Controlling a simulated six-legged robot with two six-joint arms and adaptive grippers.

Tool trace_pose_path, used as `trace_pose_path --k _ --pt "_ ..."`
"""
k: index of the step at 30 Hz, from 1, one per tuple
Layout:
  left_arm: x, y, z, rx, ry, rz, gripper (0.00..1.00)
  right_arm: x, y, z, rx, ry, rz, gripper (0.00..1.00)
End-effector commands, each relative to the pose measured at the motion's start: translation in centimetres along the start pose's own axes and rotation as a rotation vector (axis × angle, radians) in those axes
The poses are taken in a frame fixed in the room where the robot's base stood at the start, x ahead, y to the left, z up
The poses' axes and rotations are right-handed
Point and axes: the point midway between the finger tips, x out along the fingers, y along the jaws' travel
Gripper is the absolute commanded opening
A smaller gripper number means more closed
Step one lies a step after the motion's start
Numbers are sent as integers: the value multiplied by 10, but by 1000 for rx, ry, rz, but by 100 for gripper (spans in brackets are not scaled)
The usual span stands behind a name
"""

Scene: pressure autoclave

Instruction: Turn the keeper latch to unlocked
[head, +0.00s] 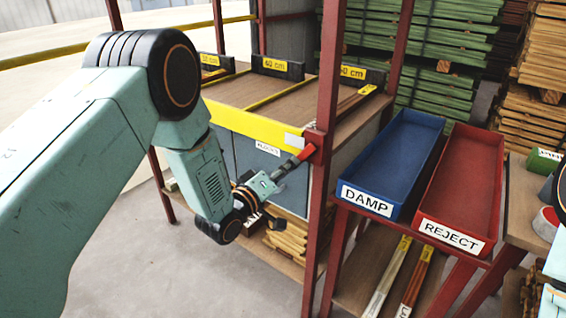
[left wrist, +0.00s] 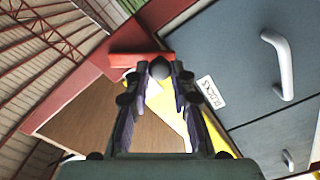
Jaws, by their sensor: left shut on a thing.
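The keeper latch is a short red lever (head: 306,153) at the right end of the yellow rail, by the red rack post. It also shows in the left wrist view as a red bar (left wrist: 140,60) across the top, with a dark round knob (left wrist: 160,68) at the fingertips. My left gripper (head: 293,163) reaches it from the lower left and is shut on the latch. In the left wrist view the fingertips (left wrist: 160,76) close around the knob, hiding part of it. My right gripper is not in view.
A grey cabinet door with a BLOCKS label (left wrist: 206,92) and a pale handle (left wrist: 281,62) lies beside the latch. The red post (head: 325,130) stands close to the gripper. A blue DAMP tray (head: 437,122) and red REJECT tray (head: 496,150) are at right.

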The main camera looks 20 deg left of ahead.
Motion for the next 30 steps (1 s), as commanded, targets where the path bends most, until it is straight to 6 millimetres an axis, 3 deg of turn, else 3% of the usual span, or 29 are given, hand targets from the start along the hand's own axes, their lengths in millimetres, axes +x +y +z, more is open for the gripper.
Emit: trace_pose_path --k 15,30 --pt "1 6 23 -440 1 2 0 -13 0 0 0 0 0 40" --pt "1 10 31 -620 2 5 0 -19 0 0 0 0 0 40"
